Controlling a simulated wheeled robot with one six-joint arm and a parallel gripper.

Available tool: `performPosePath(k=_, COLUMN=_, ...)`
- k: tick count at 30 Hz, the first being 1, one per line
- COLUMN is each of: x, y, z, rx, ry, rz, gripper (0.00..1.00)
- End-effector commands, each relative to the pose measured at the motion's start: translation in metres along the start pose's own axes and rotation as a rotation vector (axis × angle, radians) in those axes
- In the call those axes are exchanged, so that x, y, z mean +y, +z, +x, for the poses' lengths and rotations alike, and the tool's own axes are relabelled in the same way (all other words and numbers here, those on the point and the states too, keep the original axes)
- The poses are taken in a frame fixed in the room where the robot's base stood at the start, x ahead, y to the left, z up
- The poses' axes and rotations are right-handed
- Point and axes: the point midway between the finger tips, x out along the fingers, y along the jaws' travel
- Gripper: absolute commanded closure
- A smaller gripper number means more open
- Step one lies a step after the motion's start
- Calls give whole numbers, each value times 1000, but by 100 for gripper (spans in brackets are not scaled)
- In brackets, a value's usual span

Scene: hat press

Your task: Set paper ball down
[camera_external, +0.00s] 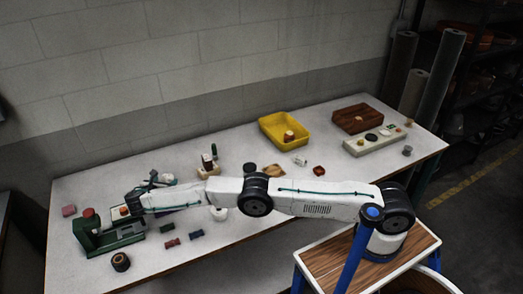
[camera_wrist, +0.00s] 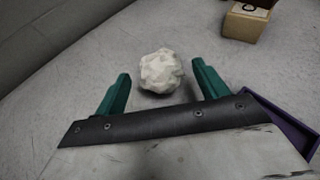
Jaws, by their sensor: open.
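The paper ball (camera_wrist: 161,71) is a crumpled off-white lump. In the wrist view it rests on the grey table surface, just ahead of and between my fingertips. My gripper (camera_wrist: 162,76) is open, with a green finger on each side of the ball and a visible gap on both sides. In the external view my arm reaches left across the table, and my gripper (camera_external: 138,200) is at its left end, low near the green press. I cannot make out the paper ball in the external view.
In the wrist view a wooden block (camera_wrist: 246,22) stands at top right and a purple tray edge (camera_wrist: 280,122) lies at right. In the external view a green press (camera_external: 108,238) stands at left, and a yellow bin (camera_external: 272,123) and brown box (camera_external: 372,111) stand toward the back.

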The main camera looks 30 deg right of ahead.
Motion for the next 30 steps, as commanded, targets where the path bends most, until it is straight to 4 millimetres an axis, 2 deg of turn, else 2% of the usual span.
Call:
performPosePath(k=1, x=0, y=-1, z=-14, rx=0, ry=3, rz=0, gripper=28)
performPosePath(k=3, x=0, y=-1, z=-28, rx=-1, ry=2, rz=0, gripper=28)
performPosePath(k=10, x=1, y=-1, z=-66, rx=-1, ry=2, rz=0, gripper=28)
performPosePath(k=15, x=0, y=0, z=-76, rx=0, ry=0, rz=0, gripper=28)
performPosePath(k=23, x=0, y=3, z=-75, rx=3, ry=-3, rz=5, gripper=28)
performPosePath(k=26, x=-2, y=25, z=-65, rx=24, ry=-22, rz=38, gripper=28)
performPosePath(k=29, x=-12, y=69, z=-43, rx=71, ry=-63, rz=111, gripper=28)
performPosePath(k=30, x=-18, y=91, z=-33, rx=96, ry=-84, rz=151, gripper=28)
